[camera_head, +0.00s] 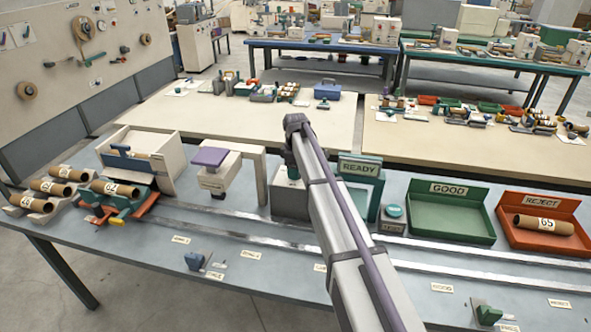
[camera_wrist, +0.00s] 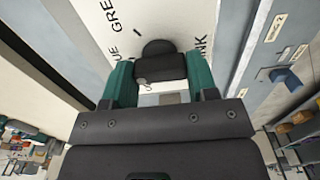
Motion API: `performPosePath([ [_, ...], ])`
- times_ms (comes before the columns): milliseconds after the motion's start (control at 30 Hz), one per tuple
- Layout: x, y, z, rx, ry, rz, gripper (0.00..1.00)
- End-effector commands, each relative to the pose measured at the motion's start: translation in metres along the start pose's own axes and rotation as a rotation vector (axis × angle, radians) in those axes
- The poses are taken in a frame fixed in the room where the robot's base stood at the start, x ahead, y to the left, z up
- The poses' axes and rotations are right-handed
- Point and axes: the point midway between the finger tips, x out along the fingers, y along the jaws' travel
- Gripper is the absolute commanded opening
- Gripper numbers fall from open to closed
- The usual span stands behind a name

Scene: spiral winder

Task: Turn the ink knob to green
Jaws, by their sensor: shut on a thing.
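The ink knob (camera_wrist: 158,62) is dark and round, on a cream panel (camera_wrist: 170,15) in the wrist view. Partly hidden lettering around it reads "GRE", "UE" and "NK", with a small dark tick near the "GRE". Which colour the knob points to cannot be told. My gripper (camera_wrist: 159,84) has its two green fingers on either side of the knob and is shut on it. In the head view my arm covers the knob and the gripper's fingertips.
A READY sign (camera_head: 358,168) stands right of my arm. Further right are the green GOOD tray (camera_head: 460,232) and the red REJECT tray (camera_head: 510,242), which holds a tube marked 65 (camera_head: 543,224). A purple-topped device (camera_head: 210,158) stands left. Metal rails run along the bench front.

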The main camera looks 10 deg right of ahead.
Motion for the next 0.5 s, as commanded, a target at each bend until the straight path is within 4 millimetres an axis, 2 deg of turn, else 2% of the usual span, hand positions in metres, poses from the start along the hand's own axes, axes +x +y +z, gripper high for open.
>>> performPosePath([
  [267, 0.0001, 0.0000, 0.0000, 0.103, 0.000, 0.000, 0.29],
  [500, 0.0001, 0.0001, 0.0001, 0.292, 0.000, 0.000, 0.29],
])
